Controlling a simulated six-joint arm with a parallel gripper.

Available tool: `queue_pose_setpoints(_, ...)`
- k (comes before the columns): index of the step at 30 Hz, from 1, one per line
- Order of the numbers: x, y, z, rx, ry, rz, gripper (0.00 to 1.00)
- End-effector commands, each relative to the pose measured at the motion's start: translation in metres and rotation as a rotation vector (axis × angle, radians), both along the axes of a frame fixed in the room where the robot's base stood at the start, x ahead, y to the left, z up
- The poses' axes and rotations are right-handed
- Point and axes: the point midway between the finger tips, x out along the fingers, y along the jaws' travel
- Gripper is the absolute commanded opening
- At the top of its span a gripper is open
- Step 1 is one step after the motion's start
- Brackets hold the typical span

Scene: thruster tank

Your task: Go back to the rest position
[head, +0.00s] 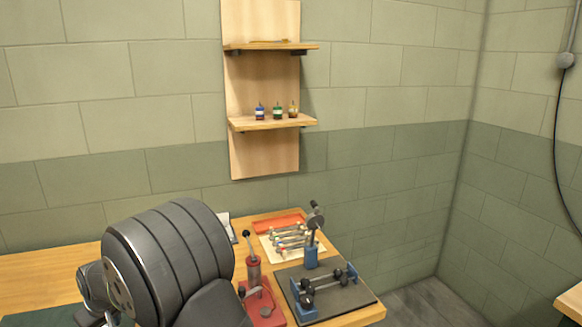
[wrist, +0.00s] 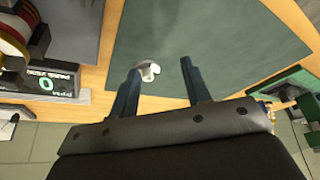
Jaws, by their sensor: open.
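My gripper (wrist: 158,78) shows in the wrist view, with its two dark blue fingers spread apart. The space between the fingers holds nothing gripped. A small white and grey metal piece (wrist: 149,70) lies on the dark green mat (wrist: 215,45), seen beside the left finger; whether they touch I cannot tell. In the head view a large grey part of my arm fills the lower left, and my gripper is not seen there.
The wrist view shows a display box (wrist: 50,85) at left and a green device (wrist: 298,85) at right. In the head view, the bench holds a red-based hand tool (head: 254,275), a dark plate with fittings (head: 340,295) and an orange tray (head: 278,223). Small bottles (head: 277,112) stand on a wall shelf.

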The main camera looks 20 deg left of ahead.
Motion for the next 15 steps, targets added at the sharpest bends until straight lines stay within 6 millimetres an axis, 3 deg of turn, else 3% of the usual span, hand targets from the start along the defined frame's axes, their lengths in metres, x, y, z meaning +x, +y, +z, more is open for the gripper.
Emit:
queue_pose_setpoints(6, -0.0121, 0.0113, -0.0098, 0.000, 0.000, 0.001, 0.44)
queue_pose_setpoints(15, -0.0133, 0.0129, -0.0111, 0.000, 0.000, -0.001, 0.44)
